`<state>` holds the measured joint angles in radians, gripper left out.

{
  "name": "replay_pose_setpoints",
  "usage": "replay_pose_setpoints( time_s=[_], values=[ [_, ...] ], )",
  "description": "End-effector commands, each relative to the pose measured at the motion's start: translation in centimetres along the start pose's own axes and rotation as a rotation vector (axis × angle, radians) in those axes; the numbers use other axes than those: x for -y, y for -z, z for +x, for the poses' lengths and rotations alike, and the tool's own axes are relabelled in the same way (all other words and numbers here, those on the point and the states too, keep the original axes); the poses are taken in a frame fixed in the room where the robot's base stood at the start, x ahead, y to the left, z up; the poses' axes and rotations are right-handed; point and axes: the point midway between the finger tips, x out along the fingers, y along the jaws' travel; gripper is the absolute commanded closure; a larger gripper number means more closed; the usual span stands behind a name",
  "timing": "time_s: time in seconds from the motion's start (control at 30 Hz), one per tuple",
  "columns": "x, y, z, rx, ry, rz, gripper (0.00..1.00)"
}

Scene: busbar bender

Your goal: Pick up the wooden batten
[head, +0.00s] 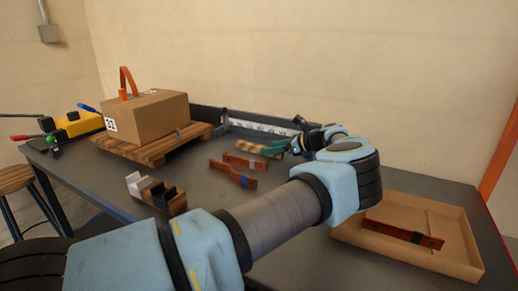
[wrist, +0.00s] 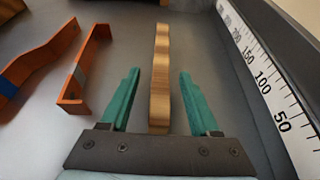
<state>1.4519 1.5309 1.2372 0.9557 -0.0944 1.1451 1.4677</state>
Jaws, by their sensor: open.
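The wooden batten (wrist: 160,75) is a narrow striped strip on the grey table. In the wrist view it runs lengthwise between the two green fingers of my gripper (wrist: 157,95), which is open. There is a gap on each side, wider at the right finger toward the tips. In the head view the batten (head: 258,149) shows just left of my gripper (head: 285,147), near the back of the table. Part of it is hidden behind the gripper there. How high the fingers are above the table is hard to tell.
Orange bent busbars (wrist: 85,65) lie left of the batten. A ruler scale (wrist: 262,85) runs along a raised edge to the right. In the head view a cardboard box (head: 145,115) sits on a wooden pallet (head: 160,150). A cardboard tray (head: 455,262) holding a busbar stands at right.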

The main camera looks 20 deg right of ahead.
Motion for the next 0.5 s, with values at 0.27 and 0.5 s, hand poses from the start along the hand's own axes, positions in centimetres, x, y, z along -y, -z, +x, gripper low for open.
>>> replay_pose_setpoints(
  time_s=[0.27,0.5],
  values=[
    [0.1,-0.3,3.1,0.001,0.0,0.001,0.38],
    [0.1,-0.2,3.3,0.0,0.001,0.001,0.38]
  ],
)
